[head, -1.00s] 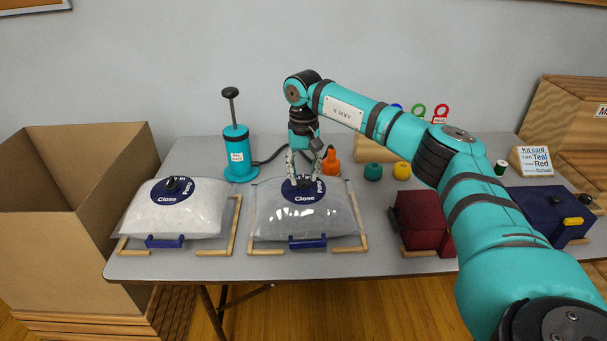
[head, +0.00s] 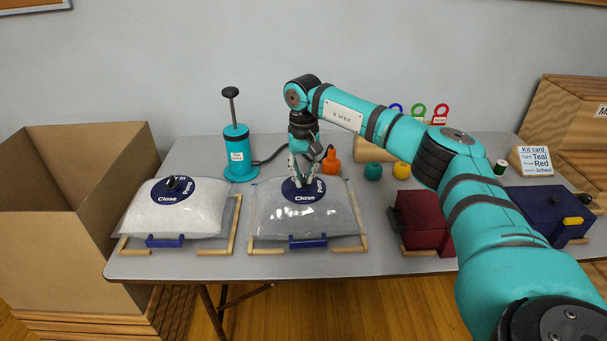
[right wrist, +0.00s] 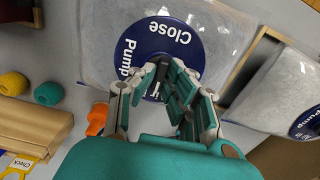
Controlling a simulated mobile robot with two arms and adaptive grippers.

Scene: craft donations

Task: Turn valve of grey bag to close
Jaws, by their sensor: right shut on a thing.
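The grey bag (head: 335,222) lies in a wooden frame at the middle of the table, a blue clip (head: 308,242) at its front edge. On its top is a round dark blue valve dial (head: 305,197) with the words "Close" and "Pump"; the dial also shows in the right wrist view (right wrist: 185,50). My right gripper (head: 304,184) comes down on the dial from behind. In the right wrist view its fingers (right wrist: 160,75) are shut on the dark valve knob (right wrist: 161,70), which they partly hide. My left gripper is not in view.
A white-filled bag (head: 200,215) with a similar dial lies to the left. Behind stand a teal pump (head: 238,155) and an orange nozzle (head: 331,162). Yarn balls (head: 402,170), a red box (head: 422,222) and a blue box (head: 548,215) are to the right.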

